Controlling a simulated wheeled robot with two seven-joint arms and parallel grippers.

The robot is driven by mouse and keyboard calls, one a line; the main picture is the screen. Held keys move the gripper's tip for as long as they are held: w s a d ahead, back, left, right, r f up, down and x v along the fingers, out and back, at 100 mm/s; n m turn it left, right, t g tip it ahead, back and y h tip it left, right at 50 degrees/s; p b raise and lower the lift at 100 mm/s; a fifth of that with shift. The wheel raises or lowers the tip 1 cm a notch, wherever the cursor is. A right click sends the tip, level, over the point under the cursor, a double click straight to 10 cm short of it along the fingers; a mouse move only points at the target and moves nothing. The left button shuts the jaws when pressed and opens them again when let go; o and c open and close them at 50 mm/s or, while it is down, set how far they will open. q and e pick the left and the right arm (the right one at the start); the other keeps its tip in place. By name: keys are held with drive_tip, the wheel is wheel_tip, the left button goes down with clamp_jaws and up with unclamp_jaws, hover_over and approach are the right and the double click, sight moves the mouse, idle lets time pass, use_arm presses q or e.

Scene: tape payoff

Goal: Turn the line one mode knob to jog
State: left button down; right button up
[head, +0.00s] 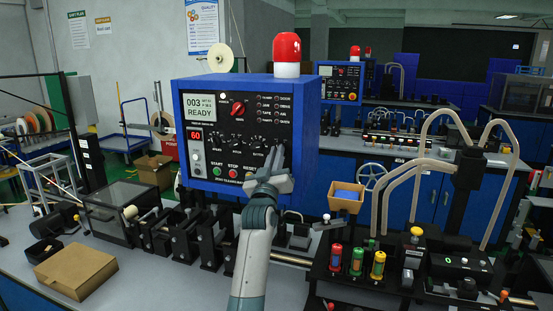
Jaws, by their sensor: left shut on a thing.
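The nearer blue control box (305,120) has a dark front panel (186,130) with a screen reading READY. A red knob (238,108) is on the panel's upper middle, right of the screen, and its setting is too small to read. Several black knobs (235,141) line up below it. My left gripper (276,157) is at the panel's lower right, in front of it, with its fingers shut. They hide what they hold and part of the panel there. The gripper is clear of the red knob, below and right of it. My right gripper is not in view.
A red beacon (287,52) tops the box, and a pale reel (220,57) is behind it. A similar box (341,82) stands further back. A cardboard box (76,270) lies on the bench at left. Coloured spools (357,261) and bent tubes (418,180) crowd the right.

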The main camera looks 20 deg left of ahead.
use_arm(q)
drive_tip(key=shift+a+r+m+g+h+b, duration=0.15)
drive_tip(key=shift+m+h, duration=1.15)
drive_tip(key=shift+m, duration=1.05)
drive_tip(key=shift+a+m+g+h+b, duration=0.1)
drive_tip(key=shift+m+h+b, duration=0.1)
drive_tip(key=shift+m+h, duration=1.65)
drive_tip(key=shift+a+r+m+g+h+b, duration=0.15)
drive_tip(key=shift+m+h, duration=0.6)
drive_tip(key=shift+m, duration=2.15)
drive_tip(key=c, duration=1.9)
unclamp_jaws()
drive_tip(key=shift+o, duration=0.3)
drive_tip(key=shift+d+f, duration=0.1)
drive_tip(key=shift+f, duration=0.05)
drive_tip(key=shift+w+d+f, duration=0.1)
drive_tip(key=shift+w+f, duration=0.05)
